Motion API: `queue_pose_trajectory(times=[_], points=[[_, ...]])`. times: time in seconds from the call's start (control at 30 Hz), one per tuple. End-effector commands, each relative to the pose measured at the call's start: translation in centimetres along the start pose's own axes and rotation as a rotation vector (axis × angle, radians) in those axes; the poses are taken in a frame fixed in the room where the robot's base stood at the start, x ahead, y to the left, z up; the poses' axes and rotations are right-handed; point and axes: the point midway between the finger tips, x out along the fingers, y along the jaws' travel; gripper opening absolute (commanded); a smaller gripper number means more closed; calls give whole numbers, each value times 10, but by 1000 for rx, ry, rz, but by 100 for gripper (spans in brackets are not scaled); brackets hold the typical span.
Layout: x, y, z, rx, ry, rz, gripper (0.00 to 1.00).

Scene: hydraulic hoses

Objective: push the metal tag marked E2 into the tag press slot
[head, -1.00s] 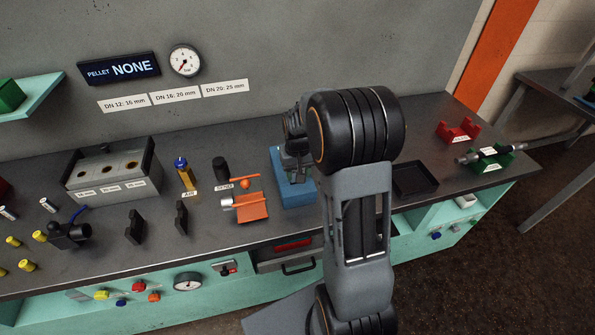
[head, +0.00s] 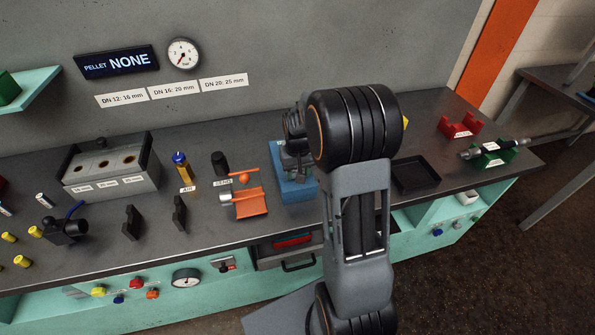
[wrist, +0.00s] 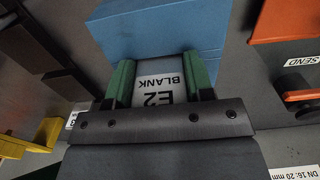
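The metal tag marked E2 (wrist: 161,68) is a pale plate lettered "E2 BLANK" in the wrist view. My gripper (wrist: 160,80) has its two green fingertips against the tag's side edges and is shut on it. The blue tag press (wrist: 150,30) lies straight ahead of the tag, and the tag's far end is at or very close to its face. I cannot tell whether the tag is in the slot; the slot is not visible. In the head view the press (head: 298,190) stands on the bench below my gripper (head: 296,160), whose fingertips are hard to make out.
An orange holder marked SEND (head: 251,204) stands just left of the press. A black tray (head: 415,174) lies to the right, with red (head: 460,126) and green (head: 494,154) cradles beyond. A yellow object (head: 405,122) shows partly behind my arm.

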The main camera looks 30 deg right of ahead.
Motion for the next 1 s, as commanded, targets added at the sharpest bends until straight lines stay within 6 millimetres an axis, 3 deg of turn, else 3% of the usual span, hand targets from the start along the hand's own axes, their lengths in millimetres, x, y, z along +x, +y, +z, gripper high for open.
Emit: queue_pose_trajectory(times=[0.27,0.63,0.77,1.0], points=[[0,0,0,0,-1,0,76],[-5,0,0,0,0,0,77],[-23,0,-1,0,4,0,77],[-73,0,-1,0,5,0,77]])
